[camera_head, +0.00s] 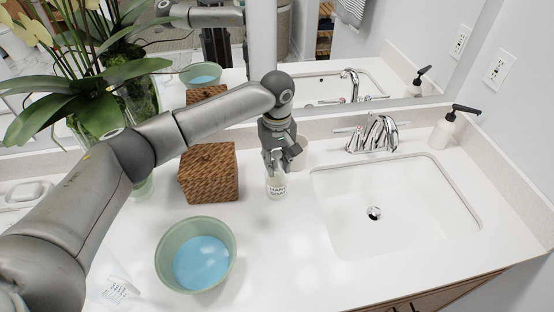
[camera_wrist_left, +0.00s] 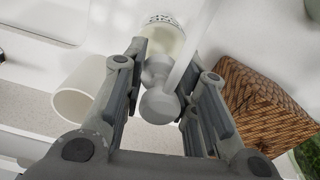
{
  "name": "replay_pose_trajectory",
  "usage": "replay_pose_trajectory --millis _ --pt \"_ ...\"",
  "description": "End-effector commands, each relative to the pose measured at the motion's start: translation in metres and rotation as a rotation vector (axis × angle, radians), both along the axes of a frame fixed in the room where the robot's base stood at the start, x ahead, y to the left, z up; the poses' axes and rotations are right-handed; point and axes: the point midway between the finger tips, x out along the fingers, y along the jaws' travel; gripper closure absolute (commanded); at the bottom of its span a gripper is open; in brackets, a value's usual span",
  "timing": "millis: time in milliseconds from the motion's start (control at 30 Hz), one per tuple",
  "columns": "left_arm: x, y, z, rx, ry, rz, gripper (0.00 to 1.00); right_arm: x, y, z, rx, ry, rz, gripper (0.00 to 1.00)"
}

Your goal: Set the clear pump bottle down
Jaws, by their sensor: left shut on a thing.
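The clear pump bottle (camera_head: 277,187), with a "HAND SOAP" label, is upright at the counter between the woven box and the sink. My left gripper (camera_head: 280,165) is above it and shut on its upper part. In the left wrist view the pale pump head (camera_wrist_left: 160,105) is between the fingers of my left gripper (camera_wrist_left: 160,75), with the bottle body (camera_wrist_left: 165,38) beyond. I cannot tell whether its base touches the white counter (camera_head: 290,270). My right gripper is not in view.
A woven box (camera_head: 208,173) stands left of the bottle, a green bowl (camera_head: 164,250) in front-left. A white cup (camera_wrist_left: 80,90) is close behind the bottle. The sink (camera_head: 395,215) with its faucet (camera_head: 375,135) and a white pump dispenser (camera_head: 443,131) are right.

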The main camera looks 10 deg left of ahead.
Motion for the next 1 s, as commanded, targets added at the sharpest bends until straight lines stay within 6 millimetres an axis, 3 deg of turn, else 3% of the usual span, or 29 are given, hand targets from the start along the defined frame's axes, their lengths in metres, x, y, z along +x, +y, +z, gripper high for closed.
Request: replay_pose_trajectory --millis 167,200,333,733,867,1000 --pt "0.000 -0.001 -0.001 -0.002 -0.001 0.000 1.00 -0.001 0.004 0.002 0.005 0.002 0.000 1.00" --pt "0.000 0.000 -0.002 -0.001 -0.001 0.000 0.69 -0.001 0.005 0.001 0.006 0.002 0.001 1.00" --pt "0.000 0.000 -0.002 -0.001 -0.001 0.000 0.52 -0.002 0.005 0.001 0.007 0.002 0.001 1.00" --pt "0.000 0.000 0.002 0.000 -0.001 0.000 0.51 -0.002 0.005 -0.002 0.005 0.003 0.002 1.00" --pt "0.001 -0.001 0.018 -0.002 -0.004 -0.001 0.51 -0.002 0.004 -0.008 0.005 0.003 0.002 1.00" --pt "0.001 -0.001 0.048 -0.002 -0.005 0.000 0.51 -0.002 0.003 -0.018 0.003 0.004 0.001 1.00"
